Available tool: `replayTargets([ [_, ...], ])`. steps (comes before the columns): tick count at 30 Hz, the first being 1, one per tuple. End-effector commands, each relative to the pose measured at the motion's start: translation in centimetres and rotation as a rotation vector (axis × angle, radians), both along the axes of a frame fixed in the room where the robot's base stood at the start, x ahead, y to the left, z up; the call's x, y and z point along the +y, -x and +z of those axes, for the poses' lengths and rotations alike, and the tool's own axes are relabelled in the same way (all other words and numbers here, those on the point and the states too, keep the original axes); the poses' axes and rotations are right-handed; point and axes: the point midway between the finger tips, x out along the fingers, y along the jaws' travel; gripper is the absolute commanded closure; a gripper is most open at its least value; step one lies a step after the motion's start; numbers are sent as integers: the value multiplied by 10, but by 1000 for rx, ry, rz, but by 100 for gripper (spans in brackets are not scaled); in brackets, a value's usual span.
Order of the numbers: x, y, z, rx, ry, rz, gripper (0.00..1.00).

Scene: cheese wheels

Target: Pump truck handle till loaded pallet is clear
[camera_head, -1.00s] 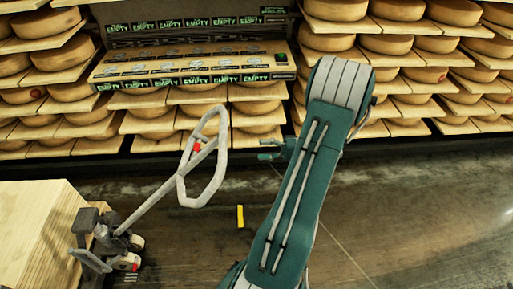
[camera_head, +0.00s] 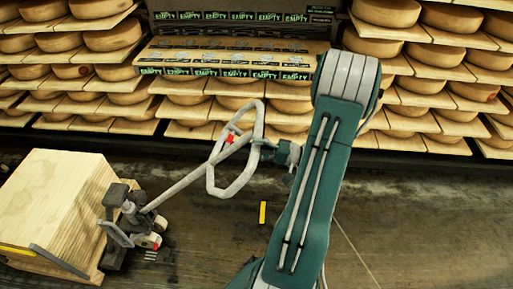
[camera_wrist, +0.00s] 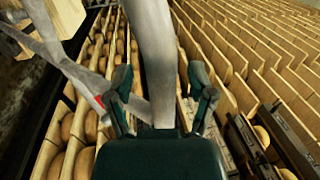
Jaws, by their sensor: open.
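The pallet truck's grey loop handle (camera_head: 211,176) leans up and to the right from the truck (camera_head: 130,220). A red control (camera_head: 230,138) sits inside the loop. My gripper (camera_head: 262,150) is at the right side of the loop. In the wrist view my gripper (camera_wrist: 162,98) is open, and a grey bar of the handle (camera_wrist: 153,45) runs between its two fingers. I cannot tell whether either finger touches the bar.
Shelves of cheese wheels (camera_head: 440,50) line the back wall. Boards with "EMPTY" labels (camera_head: 230,65) fill a section behind the handle. A small yellow mark (camera_head: 263,212) lies on the floor. The dark floor right of the truck is clear.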

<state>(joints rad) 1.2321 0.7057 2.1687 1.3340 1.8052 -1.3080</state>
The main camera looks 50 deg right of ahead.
Motion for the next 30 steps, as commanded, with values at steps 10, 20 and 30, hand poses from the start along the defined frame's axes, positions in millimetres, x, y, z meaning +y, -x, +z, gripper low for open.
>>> replayTargets([
  [10,0,0,0,0,0,0,83],
  [20,2,-2,1,5,2,1,100],
  [30,22,-28,30,41,35,4,100],
])
